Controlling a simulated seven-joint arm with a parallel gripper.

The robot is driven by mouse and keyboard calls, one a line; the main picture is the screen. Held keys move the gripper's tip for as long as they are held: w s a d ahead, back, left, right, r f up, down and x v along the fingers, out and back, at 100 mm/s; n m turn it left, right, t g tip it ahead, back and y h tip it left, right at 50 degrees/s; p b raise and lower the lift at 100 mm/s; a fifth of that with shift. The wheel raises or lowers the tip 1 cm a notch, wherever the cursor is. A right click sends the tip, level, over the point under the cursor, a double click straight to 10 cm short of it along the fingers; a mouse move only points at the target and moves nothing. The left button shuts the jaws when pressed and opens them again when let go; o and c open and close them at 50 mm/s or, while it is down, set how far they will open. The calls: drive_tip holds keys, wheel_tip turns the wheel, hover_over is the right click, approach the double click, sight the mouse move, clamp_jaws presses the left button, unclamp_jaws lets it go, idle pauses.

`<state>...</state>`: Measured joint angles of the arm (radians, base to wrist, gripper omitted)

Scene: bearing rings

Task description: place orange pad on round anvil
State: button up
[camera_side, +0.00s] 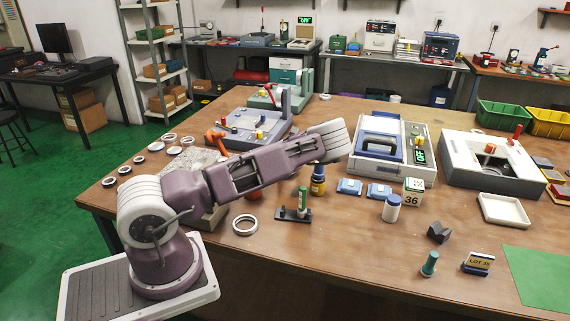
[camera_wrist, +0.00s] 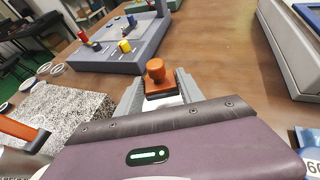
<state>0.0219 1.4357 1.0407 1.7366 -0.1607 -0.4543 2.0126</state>
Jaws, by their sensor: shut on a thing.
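The orange pad (camera_wrist: 156,77), a brown-orange block with a round knob on top, sits between the fingers of my gripper (camera_wrist: 162,90) in the wrist view. The gripper is shut on it, with the knob pointing up and away from the wrist. What lies directly under the pad is mostly hidden by the gripper body. I cannot tell with certainty which thing is the round anvil.
A grey fixture (camera_wrist: 128,48) with red, blue and yellow knobs stands beyond the gripper. A speckled stone block (camera_wrist: 62,112) and an orange handle (camera_wrist: 18,131) are at left. A white-and-blue machine (camera_side: 384,150) stands right of centre. A metal ring (camera_side: 245,225) lies near the front.

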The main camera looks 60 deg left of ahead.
wheel_tip(320, 180, down, 4)
drive_tip(key=shift+f, duration=0.15)
drive_tip(key=shift+f, duration=0.15)
drive_tip(key=o, duration=1.3)
drive_tip(key=shift+o, duration=0.2)
drive_tip(key=shift+r, duration=0.2)
drive_tip(key=v, duration=1.2)
